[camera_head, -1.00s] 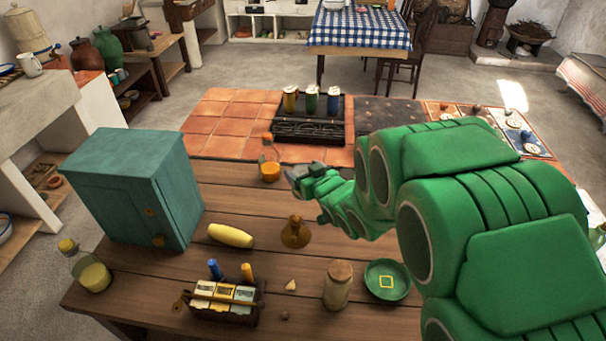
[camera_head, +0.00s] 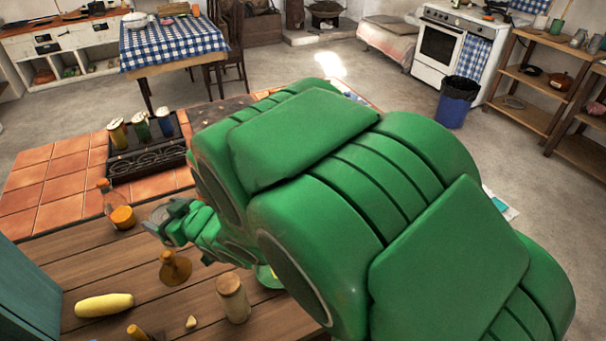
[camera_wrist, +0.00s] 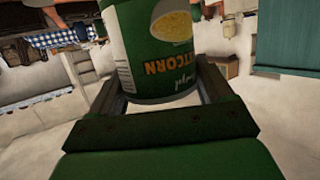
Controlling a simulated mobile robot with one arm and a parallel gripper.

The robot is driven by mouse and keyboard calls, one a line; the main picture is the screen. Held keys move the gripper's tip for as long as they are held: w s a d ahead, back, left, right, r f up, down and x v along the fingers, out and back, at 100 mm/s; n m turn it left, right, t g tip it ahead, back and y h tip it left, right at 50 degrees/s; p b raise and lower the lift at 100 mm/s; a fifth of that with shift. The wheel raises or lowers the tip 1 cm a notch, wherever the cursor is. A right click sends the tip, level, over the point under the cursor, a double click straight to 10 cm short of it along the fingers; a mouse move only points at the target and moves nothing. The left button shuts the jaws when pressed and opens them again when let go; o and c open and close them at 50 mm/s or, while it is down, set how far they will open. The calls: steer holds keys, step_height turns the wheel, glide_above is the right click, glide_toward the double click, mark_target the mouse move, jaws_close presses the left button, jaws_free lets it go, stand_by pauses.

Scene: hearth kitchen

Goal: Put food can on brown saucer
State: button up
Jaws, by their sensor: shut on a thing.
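My gripper (camera_wrist: 160,98) is shut on the food can (camera_wrist: 140,60), a green can with a sweetcorn label, which fills the upper middle of the wrist view. In the head view my gripper (camera_head: 168,218) is over the far part of the wooden table, at the end of my green arm. The can cannot be made out clearly there. I cannot pick out the brown saucer in either current view; my arm covers much of the right side of the table.
On the wooden table (camera_head: 80,262) are a bottle with orange contents (camera_head: 122,217), a brown flask-like vessel (camera_head: 175,268), a yellow squash-like item (camera_head: 104,305) and a lidded jar (camera_head: 234,300). A black rack with several cans (camera_head: 148,160) stands on orange tiles beyond.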

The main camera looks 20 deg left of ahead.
steer(key=w+d+r+m+t+h, duration=0.1)
steer(key=w+d+m+t+h, duration=0.35)
steer(key=w+d, duration=2.2)
steer(key=w+d+r+m+t+h, duration=0.1)
steer(key=w+d+m+t+h, duration=0.3)
steer(key=d, duration=1.5)
steer(key=w+d+m+t, duration=0.25)
steer(key=w+d, duration=0.25)
steer(key=d, duration=1.3)
steer(key=shift+w+d+f, duration=0.15)
steer(key=shift+w+f, duration=3.05)
steer(key=shift+w, duration=0.25)
steer(key=shift+w+d+f, duration=0.15)
steer(key=shift+w+f, duration=3)
steer(key=shift+w, duration=0.3)
steer(key=shift+f, duration=0.2)
